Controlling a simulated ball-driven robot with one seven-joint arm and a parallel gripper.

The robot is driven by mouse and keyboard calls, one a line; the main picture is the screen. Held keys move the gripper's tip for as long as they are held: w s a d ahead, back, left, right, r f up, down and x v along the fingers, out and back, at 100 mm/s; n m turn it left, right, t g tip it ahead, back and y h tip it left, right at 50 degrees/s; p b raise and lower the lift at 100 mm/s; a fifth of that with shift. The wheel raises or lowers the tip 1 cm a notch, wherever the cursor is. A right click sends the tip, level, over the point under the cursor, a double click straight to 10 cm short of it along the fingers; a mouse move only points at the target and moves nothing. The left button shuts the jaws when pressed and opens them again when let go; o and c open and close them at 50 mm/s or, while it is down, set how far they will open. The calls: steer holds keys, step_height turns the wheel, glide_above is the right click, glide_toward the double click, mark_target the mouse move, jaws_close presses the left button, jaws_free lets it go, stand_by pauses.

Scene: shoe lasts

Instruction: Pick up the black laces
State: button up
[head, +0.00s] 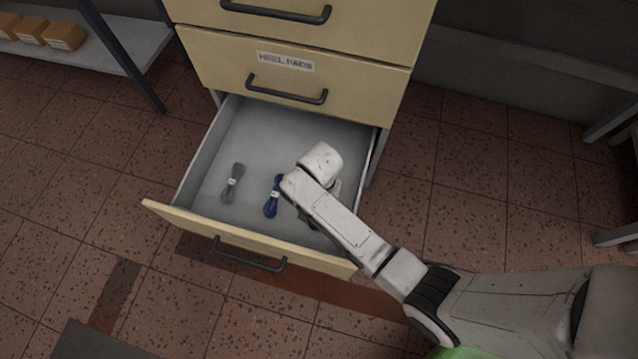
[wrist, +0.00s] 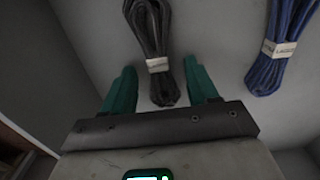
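The black laces (wrist: 152,42) are a folded bundle with a pale paper band, seen in the wrist view on the grey drawer floor. My gripper (wrist: 162,72) is open, with its two green fingers on either side of the lower end of the bundle. The right finger is close to the laces; I cannot tell whether it touches. In the head view my arm hides the black laces and most of the gripper.
The open drawer (head: 185,195) also holds blue laces (head: 272,196), which show at right in the wrist view (wrist: 280,47), and grey laces (head: 233,183) farther left. The shut "HEEL PADS" drawer (head: 345,85) is above. Drawer walls surround my gripper.

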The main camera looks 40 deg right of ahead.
steer(key=c, duration=0.9)
steer(key=shift+r, duration=0.1)
